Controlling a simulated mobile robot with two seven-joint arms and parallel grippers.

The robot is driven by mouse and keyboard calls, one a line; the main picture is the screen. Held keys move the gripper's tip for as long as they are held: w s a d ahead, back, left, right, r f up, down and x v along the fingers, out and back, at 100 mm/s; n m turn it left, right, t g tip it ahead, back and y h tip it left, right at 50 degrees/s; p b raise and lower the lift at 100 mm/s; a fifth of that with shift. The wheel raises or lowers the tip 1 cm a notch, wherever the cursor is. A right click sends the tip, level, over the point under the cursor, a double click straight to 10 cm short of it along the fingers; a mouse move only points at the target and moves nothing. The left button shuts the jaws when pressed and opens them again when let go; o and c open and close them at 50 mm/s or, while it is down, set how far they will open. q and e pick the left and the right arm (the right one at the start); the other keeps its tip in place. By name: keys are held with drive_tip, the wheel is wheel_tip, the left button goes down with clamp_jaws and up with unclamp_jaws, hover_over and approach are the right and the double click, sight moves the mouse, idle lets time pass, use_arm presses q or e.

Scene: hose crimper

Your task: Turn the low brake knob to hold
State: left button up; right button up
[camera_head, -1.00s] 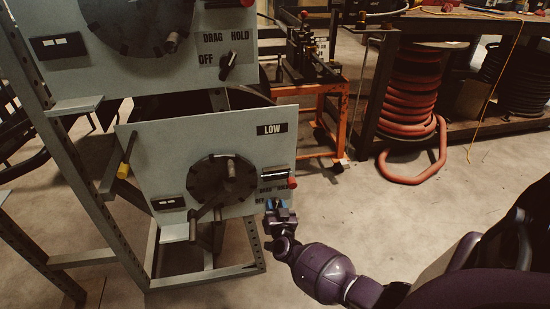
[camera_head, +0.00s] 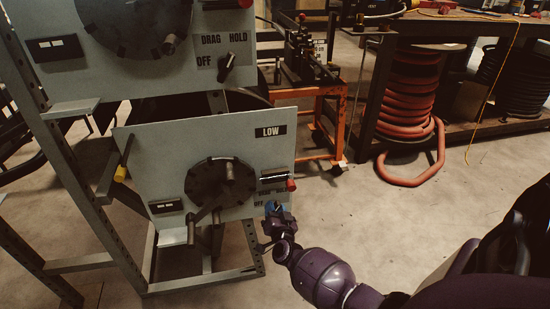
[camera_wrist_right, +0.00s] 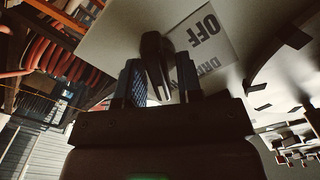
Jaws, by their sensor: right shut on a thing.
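The low panel (camera_head: 160,140) is a pale board marked LOW, with a dark round reel and crank on it. My right gripper (camera_head: 275,208) is at that corner, over part of the label. In the right wrist view its blue-padded fingers (camera_wrist_right: 160,85) are on either side of the dark low brake knob (camera_wrist_right: 153,50), shut on it. Which mark the knob points to I cannot tell. The knob is mostly hidden by my gripper in the head view. My left gripper is not in view.
A red-tipped lever (camera_head: 291,185) sticks out just above my right gripper. The crank handle (camera_head: 191,228) projects to its left. An upper panel (camera_head: 130,75) with a similar knob (camera_head: 228,66) hangs above. Bare floor (camera_head: 370,225) lies to the right.

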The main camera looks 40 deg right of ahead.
drive_tip(key=o, duration=0.6)
use_arm(q)
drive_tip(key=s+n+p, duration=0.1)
drive_tip(key=p, duration=0.2)
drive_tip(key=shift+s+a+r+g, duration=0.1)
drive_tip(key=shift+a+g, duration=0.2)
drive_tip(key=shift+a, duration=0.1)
use_arm(e)
drive_tip(key=v, duration=1)
drive_tip(key=shift+s+a, duration=0.2)
drive_tip(key=shift+s, duration=0.15)
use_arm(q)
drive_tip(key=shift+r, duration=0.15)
